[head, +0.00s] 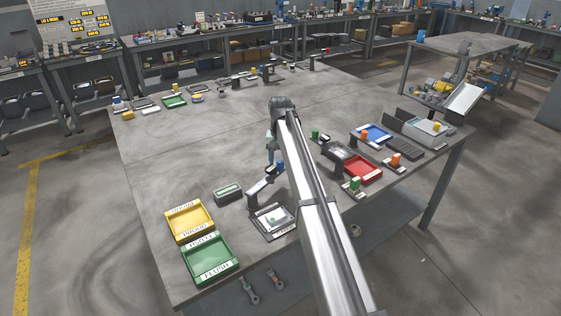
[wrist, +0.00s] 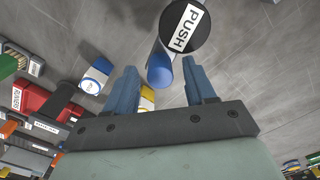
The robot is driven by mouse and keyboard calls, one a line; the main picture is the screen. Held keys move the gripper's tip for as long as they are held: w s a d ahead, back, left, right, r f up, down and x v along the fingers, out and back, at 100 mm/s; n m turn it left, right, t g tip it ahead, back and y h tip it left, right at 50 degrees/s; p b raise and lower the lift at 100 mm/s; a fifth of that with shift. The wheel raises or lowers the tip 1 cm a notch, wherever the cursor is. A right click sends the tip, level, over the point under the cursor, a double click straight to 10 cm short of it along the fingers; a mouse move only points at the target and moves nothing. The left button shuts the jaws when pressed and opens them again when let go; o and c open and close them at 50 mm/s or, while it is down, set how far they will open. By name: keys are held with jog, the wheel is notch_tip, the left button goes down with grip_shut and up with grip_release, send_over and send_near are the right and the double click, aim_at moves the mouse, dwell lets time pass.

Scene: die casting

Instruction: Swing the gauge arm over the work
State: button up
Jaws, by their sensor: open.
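The gauge arm (head: 258,190) is a dark bracket left of my arm in the head view, with a blue upright peg (head: 280,166) near its upper end. A pale work piece sits on a small labelled plate (head: 273,220) just below it. My gripper (head: 271,158) hangs close above the peg, partly hidden by my arm. In the wrist view its two blue fingers (wrist: 160,68) are apart, with a blue cylinder (wrist: 161,72) showing between them beside a black disc labelled PUSH (wrist: 186,27). I cannot tell whether either finger touches the cylinder.
Right of my arm stand a red tray (head: 362,170), a blue tray (head: 373,135) and several coloured pegs. The table's middle left is clear.

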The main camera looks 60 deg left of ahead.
jog(key=shift+f, duration=0.35)
grip_shut()
dwell(0.4)
